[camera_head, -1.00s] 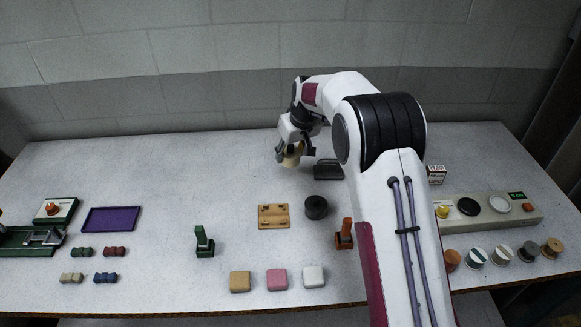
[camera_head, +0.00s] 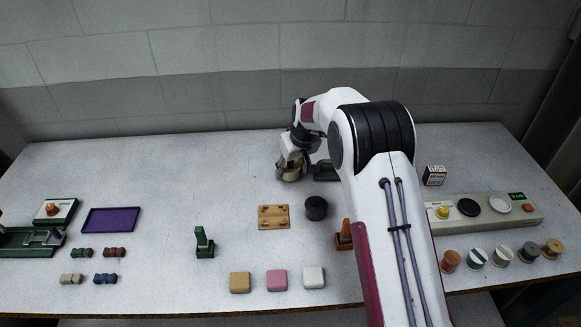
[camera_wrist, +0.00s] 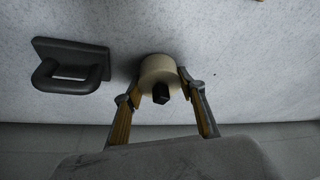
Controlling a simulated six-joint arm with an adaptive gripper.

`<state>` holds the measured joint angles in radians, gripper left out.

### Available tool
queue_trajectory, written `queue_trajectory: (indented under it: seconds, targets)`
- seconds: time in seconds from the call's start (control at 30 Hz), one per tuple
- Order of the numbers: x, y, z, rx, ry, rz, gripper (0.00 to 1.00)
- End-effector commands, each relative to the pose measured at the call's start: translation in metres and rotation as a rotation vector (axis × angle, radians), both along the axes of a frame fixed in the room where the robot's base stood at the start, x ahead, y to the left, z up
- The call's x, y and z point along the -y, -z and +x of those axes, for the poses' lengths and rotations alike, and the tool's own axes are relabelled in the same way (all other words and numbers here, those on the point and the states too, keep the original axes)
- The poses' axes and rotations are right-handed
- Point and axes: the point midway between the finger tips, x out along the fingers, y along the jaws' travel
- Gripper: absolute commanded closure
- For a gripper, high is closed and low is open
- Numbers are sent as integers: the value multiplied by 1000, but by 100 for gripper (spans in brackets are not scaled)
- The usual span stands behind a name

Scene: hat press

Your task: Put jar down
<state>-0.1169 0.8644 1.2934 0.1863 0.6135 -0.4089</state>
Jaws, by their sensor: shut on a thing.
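The jar (camera_wrist: 158,72) is a short, cream-coloured round piece with a small dark knob (camera_wrist: 161,93) facing the wrist camera. My gripper (camera_wrist: 161,80) is shut on it, with one finger at each side. In the head view my gripper (camera_head: 290,172) is low over the back middle of the table, and the jar (camera_head: 291,177) shows just below the fingers, partly hidden by them. The jar is at or very close to the table top; I cannot tell whether it touches.
A dark block with a handle (camera_wrist: 72,66) stands beside the jar; it also shows in the head view (camera_head: 325,172). A black round piece (camera_head: 316,208) and a wooden plate (camera_head: 273,217) lie nearer the front. The table left of my gripper is clear.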

Motion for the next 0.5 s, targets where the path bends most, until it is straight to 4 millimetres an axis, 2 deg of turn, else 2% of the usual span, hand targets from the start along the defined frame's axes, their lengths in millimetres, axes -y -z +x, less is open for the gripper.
queue_trajectory:
  seconds: [0.47,0.5]
  targets:
    - [0,4,0,1,0,0,100]
    - [0,4,0,0,0,0,53]
